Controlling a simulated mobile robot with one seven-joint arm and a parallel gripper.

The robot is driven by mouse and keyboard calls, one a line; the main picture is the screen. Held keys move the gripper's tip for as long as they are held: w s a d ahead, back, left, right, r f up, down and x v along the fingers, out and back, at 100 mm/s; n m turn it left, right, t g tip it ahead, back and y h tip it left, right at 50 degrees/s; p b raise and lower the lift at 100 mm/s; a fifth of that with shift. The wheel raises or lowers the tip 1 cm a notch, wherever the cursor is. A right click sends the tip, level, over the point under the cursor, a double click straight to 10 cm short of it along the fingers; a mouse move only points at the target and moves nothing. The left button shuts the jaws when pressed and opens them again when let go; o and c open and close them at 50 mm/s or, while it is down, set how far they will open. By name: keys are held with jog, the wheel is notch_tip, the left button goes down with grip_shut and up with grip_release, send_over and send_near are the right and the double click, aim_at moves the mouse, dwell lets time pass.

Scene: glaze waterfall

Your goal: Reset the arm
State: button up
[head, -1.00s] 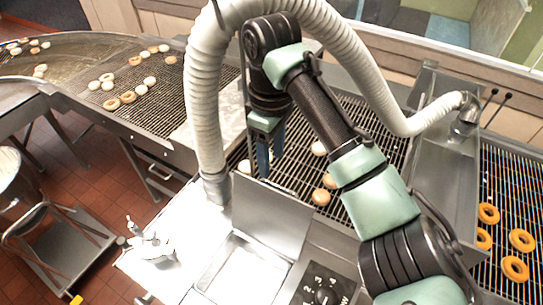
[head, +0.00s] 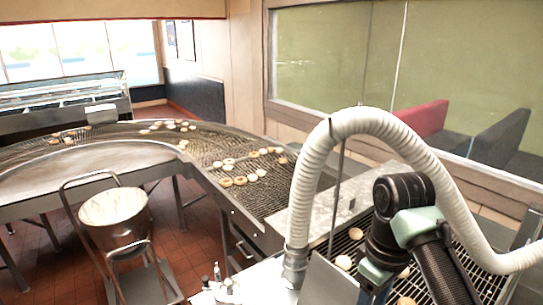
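My arm (head: 405,192) is folded at the lower right of the head view, with its black and pale green links beside the white hose. My gripper (head: 375,278) points down over the wire conveyor at the bottom edge. Its fingertips are cut off or too small to make out, so I cannot tell whether it is open or shut. No held object shows.
The ribbed white hose (head: 312,170) arches over the conveyor next to my arm. Doughnuts (head: 240,180) lie on the curved conveyor (head: 215,145). A metal pot (head: 113,218) stands on a cart at left. A glass window (head: 400,70) lines the right wall.

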jog(key=w+a+r+t+y+b, duration=0.1)
jog(key=w+a+t+b, duration=0.4)
jog(key=w+a, duration=0.65)
jog(key=w+a+r+t+y+b, duration=0.1)
jog(key=a+r+t+y+b, duration=0.15)
jog(key=a+r+t, duration=0.5)
jog(key=s+a+r+m+t+y+b, duration=0.1)
jog(key=s+a+r+t+b, duration=0.35)
jog(key=r, duration=0.35)
jog(key=s+d+r+m+t+h+b, duration=0.2)
jog(key=s+r+t, duration=0.3)
jog(key=s, duration=0.3)
jog(key=s+d+r+m+t+h+b, duration=0.2)
jog(key=s+d+r+m+t+b, duration=0.1)
jog(key=s, duration=0.6)
notch_tip(320, 180, up, 2)
jog(key=shift+d+r+m+t, duration=0.15)
jog(key=shift+d+m+t, duration=0.45)
jog(key=shift+d+t, duration=0.45)
jog(key=shift+a+h, duration=0.15)
jog(key=shift+h, duration=0.1)
